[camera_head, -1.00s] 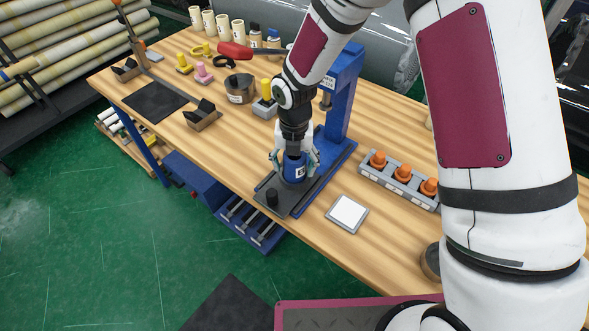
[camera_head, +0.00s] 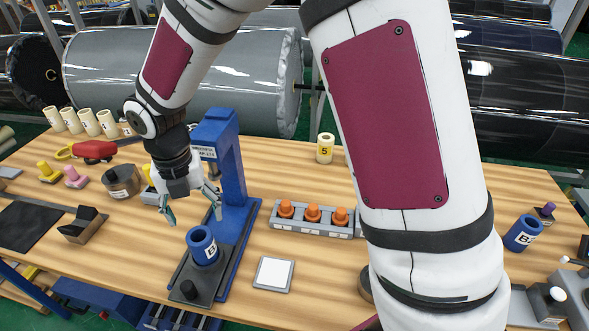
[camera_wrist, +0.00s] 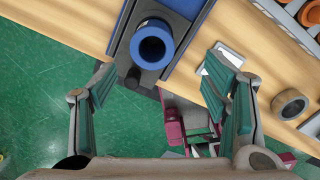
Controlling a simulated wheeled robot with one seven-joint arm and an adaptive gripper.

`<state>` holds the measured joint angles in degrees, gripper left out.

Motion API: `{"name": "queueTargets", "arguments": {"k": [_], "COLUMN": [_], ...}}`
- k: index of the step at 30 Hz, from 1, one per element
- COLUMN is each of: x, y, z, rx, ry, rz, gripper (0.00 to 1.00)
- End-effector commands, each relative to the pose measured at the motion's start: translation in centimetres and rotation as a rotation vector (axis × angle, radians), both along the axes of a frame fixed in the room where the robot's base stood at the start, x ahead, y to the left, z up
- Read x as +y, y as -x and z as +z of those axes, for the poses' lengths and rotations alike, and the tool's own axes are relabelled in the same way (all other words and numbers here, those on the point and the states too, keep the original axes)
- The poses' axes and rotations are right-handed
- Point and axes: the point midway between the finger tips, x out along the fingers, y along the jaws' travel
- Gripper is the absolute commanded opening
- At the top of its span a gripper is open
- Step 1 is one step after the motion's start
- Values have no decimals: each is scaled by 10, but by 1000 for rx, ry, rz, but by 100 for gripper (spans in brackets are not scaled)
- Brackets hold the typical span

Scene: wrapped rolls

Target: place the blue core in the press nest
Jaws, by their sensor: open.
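The blue core (camera_head: 207,257) stands upright and open-topped on the dark plate (camera_head: 209,287) at the foot of the blue press (camera_head: 231,165). Its white label faces forward. Whether it sits down in a recess, the press nest, cannot be seen. My gripper (camera_head: 193,218) is open and empty, above and apart from the core. In the wrist view the core (camera_wrist: 136,45) shows from above as a blue ring with a dark bore, ahead of and between the spread fingers of my gripper (camera_wrist: 160,66).
A grey rack (camera_head: 262,212) of orange-topped pieces and a white-topped square pad (camera_head: 273,273) lie right of the press. A second blue core (camera_head: 523,233) stands at the far right. A black knob (camera_head: 188,289) stands on the plate's front. Several cream rolls (camera_head: 90,122) stand behind left.

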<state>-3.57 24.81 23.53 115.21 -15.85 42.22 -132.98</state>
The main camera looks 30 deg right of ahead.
Motion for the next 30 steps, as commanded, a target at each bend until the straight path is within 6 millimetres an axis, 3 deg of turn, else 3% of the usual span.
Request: {"name": "queueTargets", "arguments": {"k": [8,15,24,30], "x": [-64,-115,-158,-169], "y": [27,76,153,188], "z": [89,153,198,205], "rx": [-155,-264,-245,-133], "ry": [-13,-155,-489,-684], "rz": [-733,-1478,-2366,-2750], "gripper": [69,69,69,69]}}
